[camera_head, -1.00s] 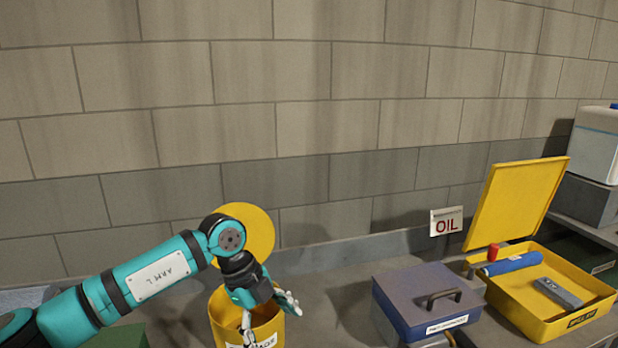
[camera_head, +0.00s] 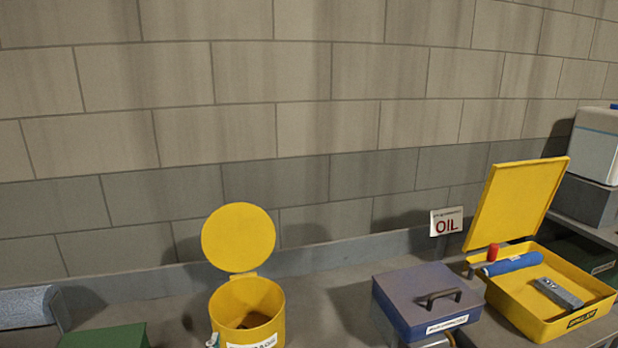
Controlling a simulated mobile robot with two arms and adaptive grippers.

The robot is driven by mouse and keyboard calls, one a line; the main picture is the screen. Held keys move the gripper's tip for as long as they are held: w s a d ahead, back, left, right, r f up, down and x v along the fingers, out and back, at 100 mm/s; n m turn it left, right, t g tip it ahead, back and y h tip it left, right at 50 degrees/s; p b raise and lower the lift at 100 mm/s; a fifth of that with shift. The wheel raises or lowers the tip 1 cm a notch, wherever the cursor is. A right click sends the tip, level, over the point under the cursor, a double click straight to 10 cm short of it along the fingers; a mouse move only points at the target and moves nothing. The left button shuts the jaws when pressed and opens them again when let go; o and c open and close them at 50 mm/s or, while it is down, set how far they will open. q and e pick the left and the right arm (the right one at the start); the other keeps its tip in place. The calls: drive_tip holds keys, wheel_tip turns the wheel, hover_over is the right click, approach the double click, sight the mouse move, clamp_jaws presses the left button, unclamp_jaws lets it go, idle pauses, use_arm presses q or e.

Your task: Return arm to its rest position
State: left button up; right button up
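Neither of my arms or grippers shows in the head view now. The yellow bin (camera_head: 246,305) stands on the bench in the lower middle with its round yellow lid (camera_head: 238,237) tipped up behind it. A white label, partly cut off, is on its front. The inside of the bin looks dark, and I cannot tell what lies in it. A small pale thing (camera_head: 213,340) shows at the bin's lower left side, too small to identify.
A closed blue-grey box with a handle (camera_head: 428,303) stands right of the bin. An open yellow case (camera_head: 552,324) holds a blue roll (camera_head: 513,265) and a grey block (camera_head: 558,293). An OIL sign (camera_head: 446,221) stands behind.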

use_arm(q)
drive_tip(key=s+a+f+g, duration=0.2)
drive_tip(key=s+f, duration=0.2)
drive_tip(key=s+a+f+g+y, duration=0.1)
drive_tip(key=s+a+f+g, duration=0.1)
drive_tip(key=s+f, duration=0.1)
drive_tip(key=s+a+f+n+g+y, duration=0.1)
drive_tip(key=s+a+f+g, duration=0.1)
drive_tip(key=s+f, duration=0.2)
drive_tip(key=shift+s+f+g, duration=0.3)
drive_tip(key=shift+f, duration=0.1)
drive_tip(key=s+a+f+g, duration=0.1)
drive_tip(key=s+f+g, duration=0.2)
drive_tip(key=s, duration=0.4)
drive_tip(key=s+a+f+g, duration=0.1)
drive_tip(key=s+f+g, duration=0.2)
drive_tip(key=s, duration=0.5)
wheel_tip(320, 180, down, 25)
drive_tip(key=m+g, duration=0.1)
drive_tip(key=s+a+f+g, duration=0.1)
drive_tip(key=s+a+f, duration=0.2)
drive_tip(key=s+f, duration=1.4)
drive_tip(key=shift+s+a, duration=0.15)
drive_tip(key=shift+s, duration=0.1)
